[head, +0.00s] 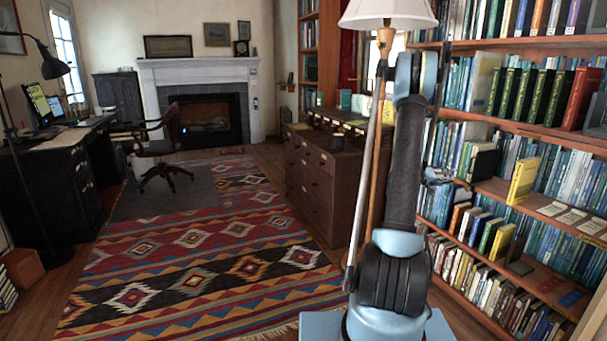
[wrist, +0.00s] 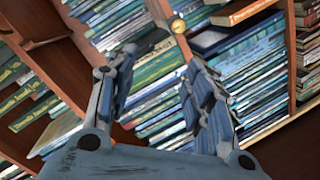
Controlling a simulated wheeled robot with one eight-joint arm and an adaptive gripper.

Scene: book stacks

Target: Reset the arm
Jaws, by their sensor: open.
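My gripper (wrist: 160,78) shows in the wrist view with its two fingers apart and nothing between them. Rows of books (wrist: 250,50) on tilted-looking wooden shelves fill the view behind the fingers. A small round yellowish knob (wrist: 178,25) shows just beyond the gap between the fingertips; I cannot tell what it belongs to. In the head view my arm stands raised at the right of centre, in front of the bookshelf. My gripper cannot be made out clearly there.
A tall bookshelf (head: 520,130) stands close on the right. A wooden drawer cabinet (head: 325,180) and a lamp with a white shade (head: 388,14) are near my arm. A patterned rug (head: 190,260) covers open floor ahead left. A desk (head: 60,165) and chair (head: 165,150) stand left.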

